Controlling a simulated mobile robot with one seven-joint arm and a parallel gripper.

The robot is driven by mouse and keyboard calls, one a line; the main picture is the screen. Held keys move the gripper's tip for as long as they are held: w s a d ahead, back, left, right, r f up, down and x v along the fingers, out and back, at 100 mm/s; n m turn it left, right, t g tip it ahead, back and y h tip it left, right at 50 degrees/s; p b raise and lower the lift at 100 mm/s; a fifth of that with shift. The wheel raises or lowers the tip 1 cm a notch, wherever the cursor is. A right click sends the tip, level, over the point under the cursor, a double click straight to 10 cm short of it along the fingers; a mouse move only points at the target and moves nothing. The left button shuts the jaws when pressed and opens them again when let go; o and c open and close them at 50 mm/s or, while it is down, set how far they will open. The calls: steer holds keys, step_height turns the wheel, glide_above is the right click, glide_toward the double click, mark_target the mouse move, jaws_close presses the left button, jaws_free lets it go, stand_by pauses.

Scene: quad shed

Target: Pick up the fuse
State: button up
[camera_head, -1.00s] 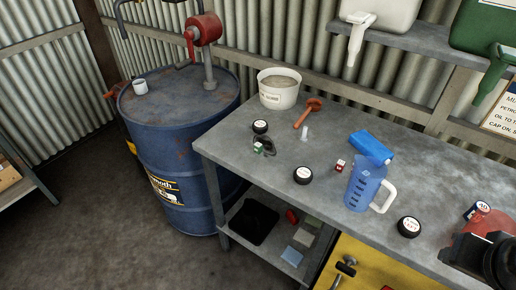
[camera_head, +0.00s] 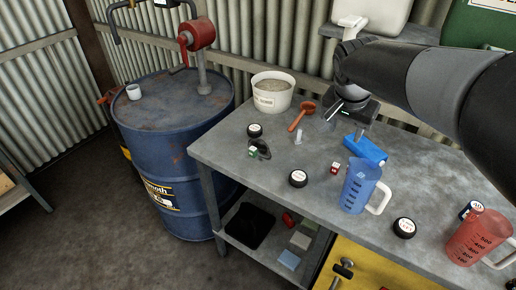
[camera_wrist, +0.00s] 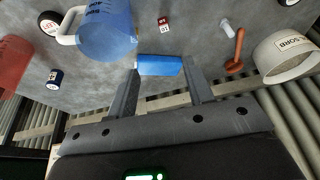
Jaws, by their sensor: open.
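No part is plainly marked as the fuse. A small red block with white marking (camera_head: 334,168) lies on the bench, left of the blue jug; it also shows at the top of the wrist view (camera_wrist: 164,23). A small green-and-white block (camera_head: 252,152) lies by a dark loop further left. I cannot tell whether either is the fuse. My gripper (camera_head: 349,124) is open and empty over the back of the bench. In the wrist view, a blue block (camera_wrist: 160,66) appears between its fingertips, beyond them; contact does not show.
The bench (camera_head: 245,175) also holds a blue jug (camera_head: 360,187), red jug (camera_head: 477,238), white tub (camera_head: 271,93), orange scoop-like tool (camera_head: 301,116), small pale peg (camera_head: 298,137) and black round caps (camera_head: 298,179). A blue drum (camera_head: 180,150) stands left.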

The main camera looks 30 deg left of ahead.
steer(key=a+f, duration=0.2)
steer(key=a, duration=0.5)
steer(key=a+f, duration=0.3)
steer(key=a, duration=0.4)
glide_toward(252, 149)
steer(key=shift+h, duration=0.3)
steer(key=x, duration=1)
steer(key=shift+s+a, duration=0.1)
steer(key=shift+a, duration=0.15)
steer(key=shift+t, duration=0.3)
steer(key=shift+c, duration=0.6)
jaws_close()
